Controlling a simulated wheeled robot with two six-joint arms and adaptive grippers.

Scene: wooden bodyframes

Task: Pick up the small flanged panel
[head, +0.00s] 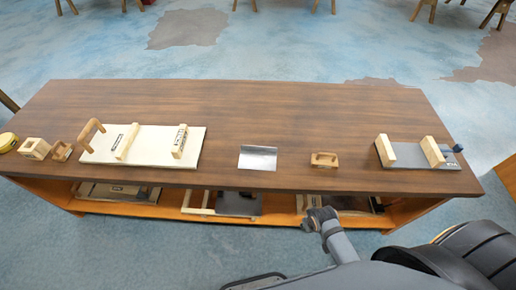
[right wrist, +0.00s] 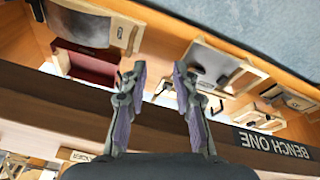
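A small shiny metal panel (head: 258,158), which looks like the flanged panel, lies flat near the front edge of the brown bench top (head: 250,115), about midway along it. A thin bright edge shows along its front side. My right gripper is open and empty in the right wrist view (right wrist: 159,72), its two fingers well apart. It faces the bench's lower shelf, and the small metal panel cannot be made out there. In the head view, my right arm reaches in front of the bench, right of the panel. My left gripper is not in view.
Left of the panel is a cream board (head: 105,158) with wooden bars; right are a small wooden handle block (head: 324,160) and a grey board (head: 408,162) with bars. The back of the bench top is clear.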

